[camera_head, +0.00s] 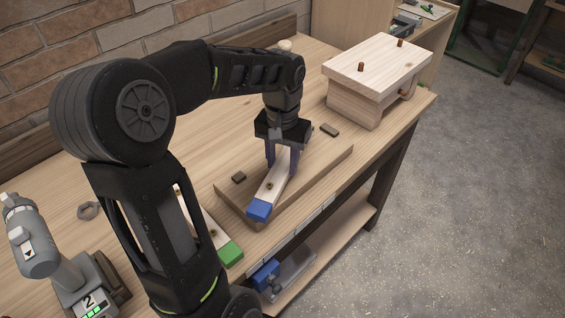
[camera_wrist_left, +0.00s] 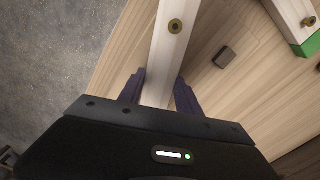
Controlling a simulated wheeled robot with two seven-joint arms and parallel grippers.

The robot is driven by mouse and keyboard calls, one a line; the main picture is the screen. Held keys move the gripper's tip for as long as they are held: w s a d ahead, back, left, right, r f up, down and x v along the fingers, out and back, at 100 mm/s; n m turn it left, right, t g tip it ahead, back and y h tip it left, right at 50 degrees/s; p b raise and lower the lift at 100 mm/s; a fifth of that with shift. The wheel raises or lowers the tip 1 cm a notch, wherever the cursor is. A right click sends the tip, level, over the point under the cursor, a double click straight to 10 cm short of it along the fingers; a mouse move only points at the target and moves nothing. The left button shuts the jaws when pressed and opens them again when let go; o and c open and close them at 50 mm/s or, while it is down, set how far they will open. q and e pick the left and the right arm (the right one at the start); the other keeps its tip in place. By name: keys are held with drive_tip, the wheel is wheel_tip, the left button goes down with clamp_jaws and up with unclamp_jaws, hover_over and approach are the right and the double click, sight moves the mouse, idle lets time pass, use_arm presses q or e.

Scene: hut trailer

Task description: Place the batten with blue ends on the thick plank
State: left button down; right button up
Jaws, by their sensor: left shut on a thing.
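The batten with blue ends (camera_head: 275,183) is pale wood with a blue near end and a brass-coloured fitting; it also shows in the wrist view (camera_wrist_left: 166,55). My left gripper (camera_head: 281,165) is shut on it, with a dark purple finger on each side (camera_wrist_left: 160,92). The thick plank (camera_head: 325,158) lies on the bench under the batten. The batten crosses above it, its blue end near the plank's front left edge. I cannot tell whether it touches the plank. The far end is hidden by the gripper. My right gripper is out of view.
Small dark blocks (camera_head: 239,177) (camera_head: 330,130) sit on the plank. A batten with a green end (camera_head: 230,252) lies to the left, partly behind my arm. A cordless drill (camera_head: 38,245) stands at lower left. A wooden stool-like piece (camera_head: 375,70) stands at the back right.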

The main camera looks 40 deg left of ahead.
sight(282, 165)
use_arm(q)
drive_tip(key=shift+f, duration=0.55)
drive_tip(key=shift+f, duration=0.1)
drive_tip(key=c, duration=0.8)
unclamp_jaws()
drive_tip(key=shift+c, duration=0.2)
wheel_tip(282, 165, up, 12)
